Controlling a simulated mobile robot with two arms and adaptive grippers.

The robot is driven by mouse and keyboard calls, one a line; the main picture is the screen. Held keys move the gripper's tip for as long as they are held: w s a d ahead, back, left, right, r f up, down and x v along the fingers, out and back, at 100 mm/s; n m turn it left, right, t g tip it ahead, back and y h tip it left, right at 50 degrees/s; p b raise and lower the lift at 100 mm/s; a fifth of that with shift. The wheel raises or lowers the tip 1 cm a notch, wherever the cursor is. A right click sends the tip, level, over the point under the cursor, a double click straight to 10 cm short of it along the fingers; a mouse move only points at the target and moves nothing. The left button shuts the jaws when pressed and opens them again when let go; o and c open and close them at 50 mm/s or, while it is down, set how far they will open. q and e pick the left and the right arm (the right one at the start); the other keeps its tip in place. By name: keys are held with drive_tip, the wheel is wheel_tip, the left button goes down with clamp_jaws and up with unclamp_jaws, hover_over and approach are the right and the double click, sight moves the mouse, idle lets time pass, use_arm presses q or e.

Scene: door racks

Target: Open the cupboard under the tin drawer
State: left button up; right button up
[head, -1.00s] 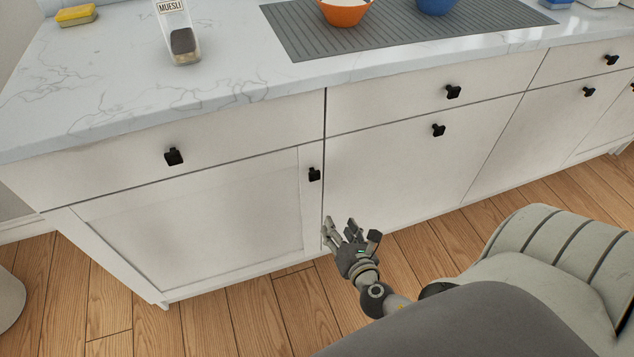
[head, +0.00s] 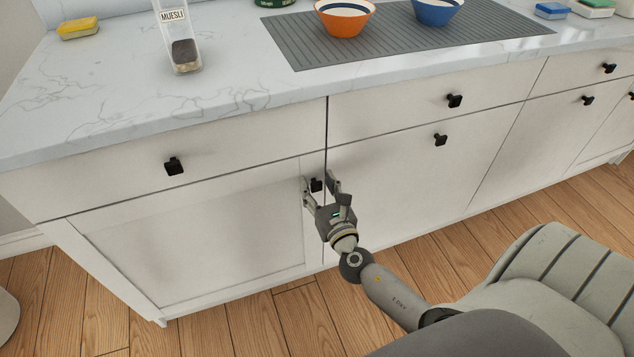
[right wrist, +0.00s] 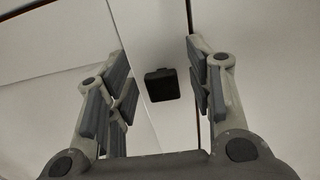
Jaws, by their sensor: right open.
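The cupboard door (head: 200,245) is a pale framed panel at the left of the counter front, and it is shut. Its black knob (head: 317,185) sits near the door's upper right corner. A drawer (head: 240,143) with a black knob (head: 174,166) is directly above it, also shut. My right gripper (head: 319,182) is open at the door knob, with one finger on each side. In the right wrist view the knob (right wrist: 161,85) shows between the open fingers, apart from both. My left gripper is not in view.
The countertop holds a muesli jar (head: 178,40), a yellow sponge (head: 78,28), a grey mat (head: 400,40), an orange bowl (head: 344,20) and a blue bowl (head: 438,10). More drawers and doors with black knobs continue right. Wooden floor (head: 215,325) lies clear in front.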

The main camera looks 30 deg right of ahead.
drive_tip(key=shift+w+d, duration=0.1)
drive_tip(key=shift+w, duration=0.4)
clamp_jaws()
